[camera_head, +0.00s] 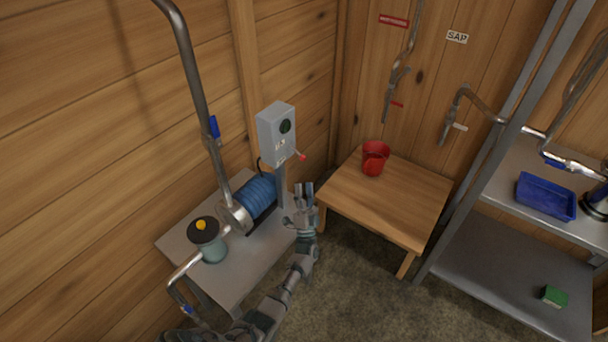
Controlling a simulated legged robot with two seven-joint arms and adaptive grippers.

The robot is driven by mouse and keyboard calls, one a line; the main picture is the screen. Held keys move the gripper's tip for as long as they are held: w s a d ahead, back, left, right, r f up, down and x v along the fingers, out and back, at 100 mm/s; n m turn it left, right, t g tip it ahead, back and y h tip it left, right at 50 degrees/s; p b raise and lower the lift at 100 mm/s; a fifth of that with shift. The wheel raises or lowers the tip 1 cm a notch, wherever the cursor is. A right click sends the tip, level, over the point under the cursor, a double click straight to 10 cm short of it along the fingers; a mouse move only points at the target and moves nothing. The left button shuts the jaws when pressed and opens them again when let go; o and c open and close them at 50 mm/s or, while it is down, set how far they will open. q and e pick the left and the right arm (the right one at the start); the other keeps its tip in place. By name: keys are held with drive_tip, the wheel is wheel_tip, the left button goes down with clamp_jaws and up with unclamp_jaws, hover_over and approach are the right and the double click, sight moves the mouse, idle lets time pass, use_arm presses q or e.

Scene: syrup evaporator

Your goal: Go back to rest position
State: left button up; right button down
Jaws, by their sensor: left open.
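My left gripper (303,192) is in the middle of the view, with its arm coming in from the bottom left. Its two fingers point up and stand apart, with nothing between them. It is in front of the grey control box (277,135) on its post, a little below the box's small red-tipped lever (301,156). It looks apart from the box and from the wooden table to its right. My right gripper does not show.
A grey bench (230,273) at left carries a blue motor (254,195) and a lidded canister (208,240). A red bucket (375,158) stands on the wooden table (395,200). A metal shelf (500,275) at right holds a blue tray (545,198) and a green sponge (554,296).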

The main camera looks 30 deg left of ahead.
use_arm(q)
drive_tip(key=shift+s+d+f, duration=0.15)
drive_tip(key=shift+s+f, duration=0.3)
drive_tip(key=shift+f, duration=0.15)
drive_tip(key=s+d+f+m+g+h, duration=0.2)
drive_tip(key=s+d+f+g+h, duration=0.15)
drive_tip(key=d+f+h, duration=0.35)
drive_tip(key=s+d+f+m+g+h, duration=0.25)
drive_tip(key=s+d+f+h, duration=0.2)
drive_tip(key=f+h, duration=0.35)
drive_tip(key=s+d+f+n+g, duration=0.15)
drive_tip(key=s+g, duration=0.25)
drive_tip(key=s, duration=0.6)
drive_tip(key=s+d+n+g, duration=0.15)
drive_tip(key=s+g, duration=0.35)
drive_tip(key=s, duration=0.5)
drive_tip(key=s+d+f+n+g, duration=0.1)
drive_tip(key=s+n+g, duration=0.25)
drive_tip(key=s, duration=0.75)
wheel_tip(320, 180, down, 16)
drive_tip(key=w+g, duration=0.1)
drive_tip(key=s+f, duration=0.4)
drive_tip(key=f, duration=0.4)
drive_tip(key=s+f+m, duration=0.1)
drive_tip(key=s+f, duration=0.2)
drive_tip(key=f, duration=0.6)
drive_tip(key=shift+s+a+f+g+h, duration=0.2)
drive_tip(key=shift+s+a+g+h, duration=0.1)
drive_tip(key=shift+s+a+g, duration=0.15)
